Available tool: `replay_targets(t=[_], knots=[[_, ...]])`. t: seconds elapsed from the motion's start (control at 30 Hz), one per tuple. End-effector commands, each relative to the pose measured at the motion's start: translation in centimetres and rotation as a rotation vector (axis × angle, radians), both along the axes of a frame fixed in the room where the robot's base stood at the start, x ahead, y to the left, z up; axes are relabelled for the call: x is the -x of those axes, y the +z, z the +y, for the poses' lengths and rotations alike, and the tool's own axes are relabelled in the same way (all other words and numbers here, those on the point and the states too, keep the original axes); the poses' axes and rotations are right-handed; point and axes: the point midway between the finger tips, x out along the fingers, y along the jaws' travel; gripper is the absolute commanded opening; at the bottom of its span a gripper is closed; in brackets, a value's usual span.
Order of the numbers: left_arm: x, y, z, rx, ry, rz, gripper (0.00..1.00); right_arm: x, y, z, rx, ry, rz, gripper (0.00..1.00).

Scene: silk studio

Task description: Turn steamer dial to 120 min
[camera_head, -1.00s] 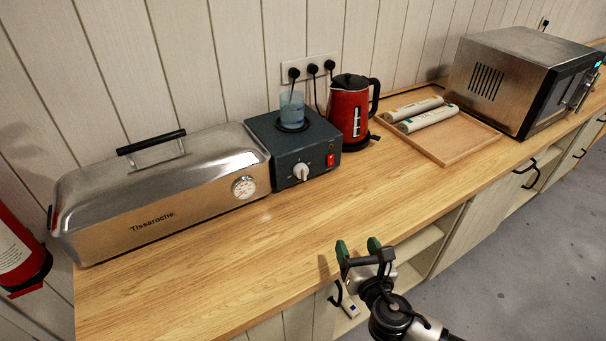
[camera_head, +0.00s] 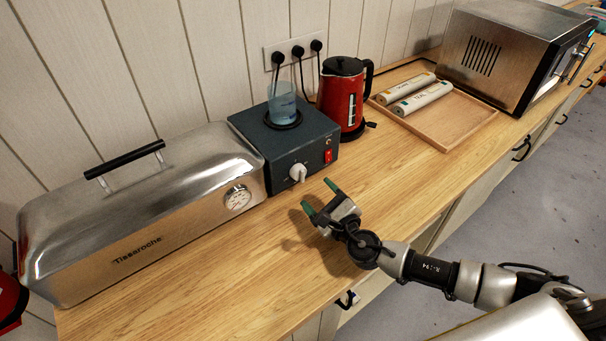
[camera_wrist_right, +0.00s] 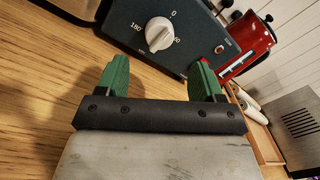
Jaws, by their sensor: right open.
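The steamer (camera_head: 140,215) is a long metal box with a black-handled lid and a round gauge (camera_head: 238,197), at the left of the counter. Beside it stands a dark control box (camera_head: 270,150) with a white dial (camera_head: 297,173) on its front. In the right wrist view the dial (camera_wrist_right: 159,33) shows marks 0 and 180; another mark is partly hidden by the knob. My right gripper (camera_head: 320,198) is open and empty, its green fingertips a short way in front of the dial and apart from it. My left gripper is not in view.
A glass of bluish liquid (camera_head: 282,101) stands on the control box, near a red switch (camera_head: 328,156). A red kettle (camera_head: 342,97), a wooden tray (camera_head: 462,122) with two rolls, and a microwave (camera_head: 512,55) stand to the right. The counter front (camera_head: 225,265) is clear.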

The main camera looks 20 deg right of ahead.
Motion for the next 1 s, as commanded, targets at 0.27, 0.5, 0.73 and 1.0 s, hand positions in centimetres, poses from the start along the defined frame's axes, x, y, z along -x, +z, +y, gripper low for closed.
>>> replay_targets(t=[0.27,0.5,0.73,1.0], knots=[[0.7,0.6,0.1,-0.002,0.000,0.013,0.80,-4.8,0.1,1.3,-0.001,-0.002,-0.001,0.68],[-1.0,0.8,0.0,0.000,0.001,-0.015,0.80,-6.3,0.0,1.7,-0.002,-0.001,0.001,0.68],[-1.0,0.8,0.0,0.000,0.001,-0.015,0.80,-6.4,0.0,1.7,-0.002,-0.001,0.000,0.68],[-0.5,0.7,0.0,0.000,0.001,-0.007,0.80,-6.4,0.0,1.7,-0.002,-0.001,0.001,0.29]])
